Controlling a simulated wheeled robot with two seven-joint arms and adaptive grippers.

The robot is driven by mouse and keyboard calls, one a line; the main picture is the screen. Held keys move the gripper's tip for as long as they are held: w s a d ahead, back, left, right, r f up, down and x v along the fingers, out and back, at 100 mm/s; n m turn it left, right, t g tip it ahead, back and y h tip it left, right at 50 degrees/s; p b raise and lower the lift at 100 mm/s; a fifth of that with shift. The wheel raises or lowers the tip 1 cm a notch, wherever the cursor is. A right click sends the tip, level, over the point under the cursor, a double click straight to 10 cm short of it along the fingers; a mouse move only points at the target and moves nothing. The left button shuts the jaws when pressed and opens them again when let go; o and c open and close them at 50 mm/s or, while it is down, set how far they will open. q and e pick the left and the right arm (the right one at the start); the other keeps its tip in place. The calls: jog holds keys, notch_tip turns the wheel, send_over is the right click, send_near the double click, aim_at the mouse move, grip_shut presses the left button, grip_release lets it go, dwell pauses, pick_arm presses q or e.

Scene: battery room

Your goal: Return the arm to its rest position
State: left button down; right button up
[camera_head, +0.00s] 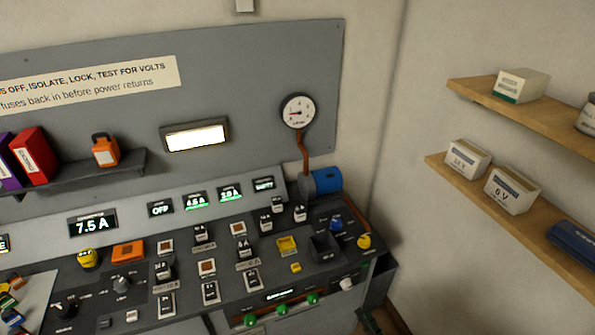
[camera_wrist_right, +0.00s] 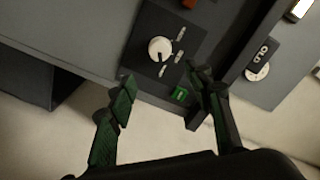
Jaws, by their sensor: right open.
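My right gripper (camera_wrist_right: 160,97) is open in the right wrist view, with its two dark green fingers well apart and nothing between them. Beyond the fingers are a white round knob (camera_wrist_right: 160,49) on a dark plate and a small green-lit part (camera_wrist_right: 180,94). I cannot tell how far the fingers are from them. In the head view only a small dark piece of my right gripper (camera_head: 369,321) shows at the bottom edge, just right of the console's front corner. My left gripper is not in view.
The control console (camera_head: 330,268) carries several switches, knobs and displays. A blue cylinder (camera_head: 322,182) and a gauge (camera_head: 297,111) are at its back right. Shelves with boxes (camera_head: 512,190) hang on the right wall.

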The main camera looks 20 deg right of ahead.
jog(key=s+f+n+g, duration=0.25)
jog(key=s+f, duration=0.25)
jog(key=f, duration=0.4)
jog(key=s+f+n+g+h, duration=0.1)
jog(key=s+f+g, duration=0.3)
jog(key=f, duration=0.5)
jog(key=s+f+n+g, duration=0.1)
jog(key=s+f+g, duration=0.1)
jog(key=s+f, duration=0.6)
jog(key=s+a+f+n+g, duration=0.1)
jog(key=s+f+n+g, duration=0.1)
jog(key=s+f, duration=0.4)
jog(key=s+a+f+n+g, duration=0.2)
jog(key=s+f, duration=0.3)
jog(key=s, duration=1)
jog(key=s+a+f+n+g, duration=0.2)
jog(key=s+f+g, duration=0.2)
jog(key=s, duration=0.6)
notch_tip(320, 180, down, 3)
jog(key=shift+s+r+g, duration=0.15)
jog(key=shift+s+g, duration=0.1)
jog(key=shift+g, duration=0.1)
jog(key=shift+c, duration=0.3)
